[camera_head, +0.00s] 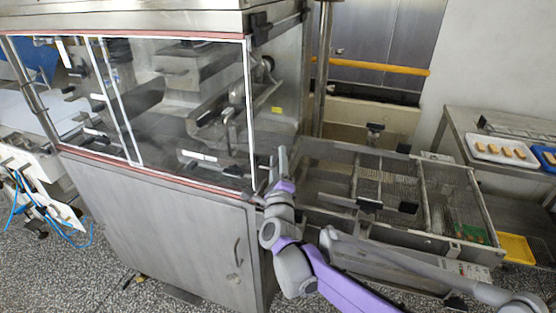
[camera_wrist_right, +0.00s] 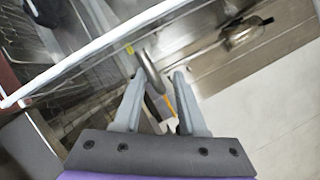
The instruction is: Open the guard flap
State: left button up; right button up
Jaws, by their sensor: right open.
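The guard flap (camera_head: 249,110) is a clear panel with white edges on the front of the steel enrober cabinet. It looks shut, lying against the cabinet front. Its white edge also runs diagonally across the right wrist view (camera_wrist_right: 110,42). My right gripper (camera_head: 283,165) is beside the lower right corner of the flap. In the right wrist view its two grey fingers (camera_wrist_right: 159,76) are apart. A curved grey metal piece (camera_wrist_right: 149,70) shows between and beyond the fingertips; I cannot tell whether they touch it. My left gripper is not in view.
A mesh conveyor (camera_head: 378,190) extends right of the cabinet, close to my right arm. A lower cabinet door with a handle (camera_head: 237,252) is below the flap. A side table holds a white tray (camera_head: 478,151) of bars. A yellow tray (camera_head: 514,249) is lower right.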

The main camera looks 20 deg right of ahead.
grip_shut()
dwell(1.4)
